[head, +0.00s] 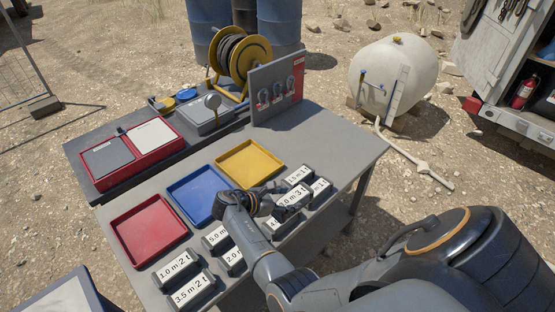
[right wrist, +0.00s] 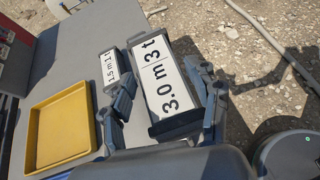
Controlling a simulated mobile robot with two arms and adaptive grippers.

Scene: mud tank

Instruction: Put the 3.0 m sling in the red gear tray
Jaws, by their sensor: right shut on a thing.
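The 3.0 m sling is a dark grey pack with a white label reading "3.0 m 3 t" (head: 292,196). It fills the middle of the right wrist view (right wrist: 172,88). My right gripper (head: 268,203) is shut on it, with one finger on each side of the pack in the right wrist view (right wrist: 166,100). I cannot tell whether the pack is clear of the table. The red gear tray (head: 150,230) lies empty on the table's left part, left of my right gripper. My left gripper is not in view.
A blue tray (head: 198,194) and a yellow tray (head: 249,163) lie beyond the red one, both empty. Other labelled packs, such as 1.0 m 2 t (head: 175,270), 3.5 m 2 t (head: 191,290) and 1.5 m 1 t (head: 298,174), stand along the near edge. A shackle board (head: 277,88) stands behind.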

